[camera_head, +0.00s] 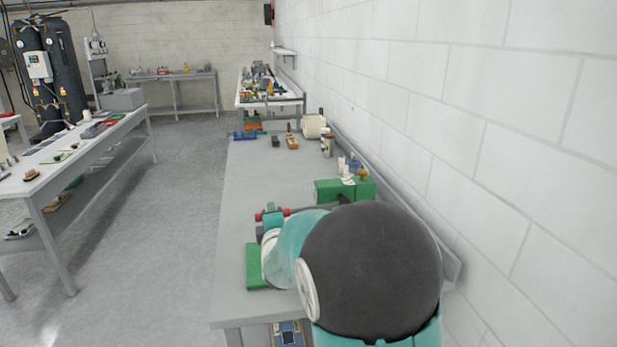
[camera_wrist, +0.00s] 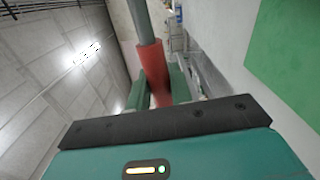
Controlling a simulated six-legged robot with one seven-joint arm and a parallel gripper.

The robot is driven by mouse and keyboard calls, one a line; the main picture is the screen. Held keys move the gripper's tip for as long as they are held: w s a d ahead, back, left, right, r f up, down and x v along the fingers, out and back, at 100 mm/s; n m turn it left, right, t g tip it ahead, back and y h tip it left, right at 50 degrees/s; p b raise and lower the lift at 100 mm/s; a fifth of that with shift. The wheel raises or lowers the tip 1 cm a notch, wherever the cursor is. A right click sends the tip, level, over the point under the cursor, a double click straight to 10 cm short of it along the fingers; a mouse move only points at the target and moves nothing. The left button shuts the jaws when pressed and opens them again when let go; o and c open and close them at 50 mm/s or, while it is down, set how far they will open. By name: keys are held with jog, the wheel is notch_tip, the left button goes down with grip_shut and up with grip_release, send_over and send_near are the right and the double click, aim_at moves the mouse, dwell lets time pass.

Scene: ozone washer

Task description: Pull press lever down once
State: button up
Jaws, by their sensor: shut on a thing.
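The press lever shows in the wrist view as a grey rod (camera_wrist: 142,22) with a red handle grip (camera_wrist: 152,68). My gripper (camera_wrist: 159,86) has its two dark green fingers on either side of the red grip and is shut on it. In the head view the red grip (camera_head: 287,211) sticks out beside my gripper (camera_head: 271,217), above the near part of the workbench. A green block (camera_head: 258,268), which looks like part of the press, stands below it. My arm hides most of the press there. A large green surface (camera_wrist: 290,55) fills the right of the wrist view.
A green machine (camera_head: 343,189) stands behind my arm on the grey workbench (camera_head: 250,175). Small items and a cream roll (camera_head: 313,126) lie at the bench's far end. A block wall (camera_head: 470,110) runs along the right. Open floor (camera_head: 180,220) lies to the left.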

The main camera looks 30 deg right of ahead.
jog(key=shift+f, duration=0.3)
jog(key=shift+d+r+m, duration=0.1)
jog(key=shift+r+m, duration=0.9)
jog(key=shift+r, duration=0.8)
jog(key=shift+s+d+r+m, duration=0.1)
jog(key=shift+d+r+m, duration=0.1)
jog(key=shift+r+m, duration=0.55)
jog(key=shift+s+d+r+m, duration=0.15)
jog(key=shift+r+m, duration=0.2)
jog(key=shift+r, duration=0.65)
jog(key=shift+w, duration=0.1)
jog(key=shift+r, duration=0.1)
